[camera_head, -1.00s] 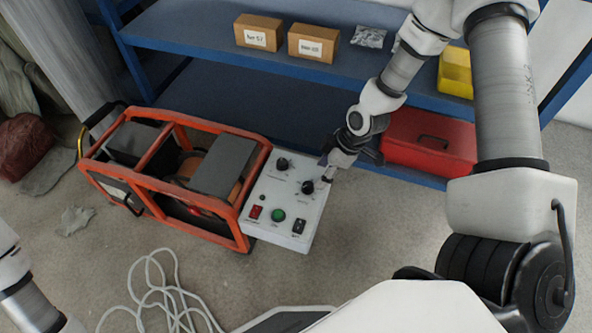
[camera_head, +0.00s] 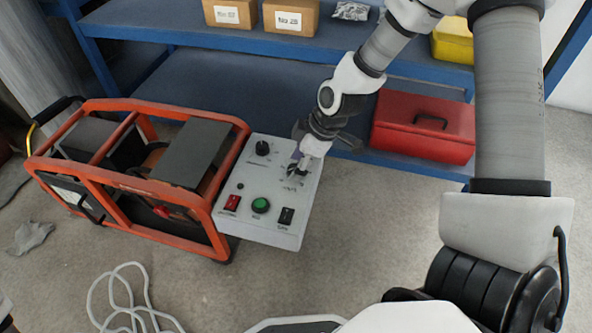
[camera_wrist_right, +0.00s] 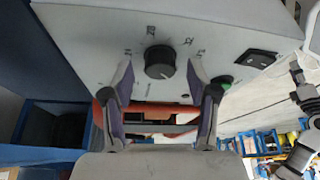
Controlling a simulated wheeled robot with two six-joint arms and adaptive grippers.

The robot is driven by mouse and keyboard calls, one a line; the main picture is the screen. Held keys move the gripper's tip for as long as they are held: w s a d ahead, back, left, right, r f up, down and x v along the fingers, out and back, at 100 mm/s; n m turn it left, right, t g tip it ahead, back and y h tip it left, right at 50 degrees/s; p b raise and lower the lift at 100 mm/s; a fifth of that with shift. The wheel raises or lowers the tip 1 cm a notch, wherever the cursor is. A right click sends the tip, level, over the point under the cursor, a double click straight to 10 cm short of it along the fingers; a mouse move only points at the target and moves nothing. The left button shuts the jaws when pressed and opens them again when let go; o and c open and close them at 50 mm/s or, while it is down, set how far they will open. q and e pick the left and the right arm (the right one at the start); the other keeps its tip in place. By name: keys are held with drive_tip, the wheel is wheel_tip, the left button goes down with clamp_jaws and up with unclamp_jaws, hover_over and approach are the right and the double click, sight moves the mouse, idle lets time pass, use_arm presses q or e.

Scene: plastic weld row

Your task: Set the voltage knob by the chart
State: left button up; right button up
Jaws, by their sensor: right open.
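The white control panel (camera_head: 265,228) is on the end of an orange-framed machine (camera_head: 150,184). In the right wrist view, a black round knob (camera_wrist_right: 160,62) with a pale pointer line sits among small printed marks, too small to read surely. My right gripper (camera_wrist_right: 160,76) is open, with a finger on either side of this knob; I cannot tell whether they touch it. In the head view my right gripper (camera_head: 297,170) is over the panel's right side and largely covers this knob. Another black knob (camera_head: 262,148) is to its left. I see no chart. My left gripper is out of view.
The panel also has a red switch (camera_head: 232,203), a green button (camera_head: 261,205) and a black switch (camera_head: 286,216). Behind is a blue shelf (camera_head: 200,85) with cardboard boxes (camera_head: 290,15) and a red toolbox (camera_head: 424,127). A white cable (camera_head: 128,296) lies on the floor.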

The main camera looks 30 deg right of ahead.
drive_tip(key=shift+w+a+f+b, duration=0.1)
drive_tip(key=shift+a+f+b, duration=0.05)
drive_tip(key=shift+f+b, duration=0.2)
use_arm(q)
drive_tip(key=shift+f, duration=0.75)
use_arm(e)
drive_tip(key=shift+c, duration=0.4)
clamp_jaws()
use_arm(q)
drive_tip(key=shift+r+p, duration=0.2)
drive_tip(key=shift+p, duration=0.1)
